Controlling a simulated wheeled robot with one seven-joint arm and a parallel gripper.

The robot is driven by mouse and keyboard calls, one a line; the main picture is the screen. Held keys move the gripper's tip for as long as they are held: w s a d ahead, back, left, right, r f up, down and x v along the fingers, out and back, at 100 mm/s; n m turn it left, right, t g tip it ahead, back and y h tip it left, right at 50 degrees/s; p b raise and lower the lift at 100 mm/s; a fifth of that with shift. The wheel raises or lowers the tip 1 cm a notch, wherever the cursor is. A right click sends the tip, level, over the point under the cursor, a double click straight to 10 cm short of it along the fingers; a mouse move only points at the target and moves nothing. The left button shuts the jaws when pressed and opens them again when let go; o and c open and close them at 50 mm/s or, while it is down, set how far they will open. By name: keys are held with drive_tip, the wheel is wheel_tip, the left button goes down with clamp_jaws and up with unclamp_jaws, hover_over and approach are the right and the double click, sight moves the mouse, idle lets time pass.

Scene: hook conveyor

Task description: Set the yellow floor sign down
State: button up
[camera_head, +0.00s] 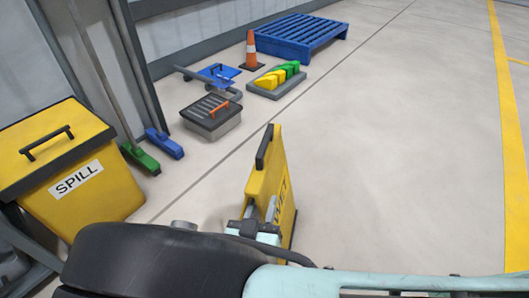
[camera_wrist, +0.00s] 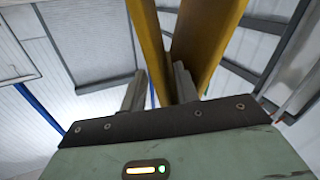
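The yellow floor sign (camera_head: 266,172) is upright in front of me, with a black handle at its top and the letters "WET" partly visible on its right face. My gripper (camera_head: 260,209) is at the sign's near edge. In the wrist view, the sign's two yellow panels (camera_wrist: 207,45) spread apart above the fingers. My gripper's fingers (camera_wrist: 159,88) are on either side of the left panel and appear shut on it. My arm hides part of the sign's lower near side. I cannot tell whether its base touches the floor.
A yellow spill bin (camera_head: 92,195) stands at the left, beside green (camera_head: 141,159) and blue (camera_head: 165,144) brush heads. Beyond are a grey box (camera_head: 212,124), a wedge tray (camera_head: 262,93), an orange cone (camera_head: 251,52) and a blue pallet (camera_head: 302,30). Floor on the right is clear.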

drive_tip(key=p+v, duration=0.3)
drive_tip(key=v, duration=0.5)
drive_tip(key=shift+s, duration=0.2)
drive_tip(key=shift+a, duration=0.1)
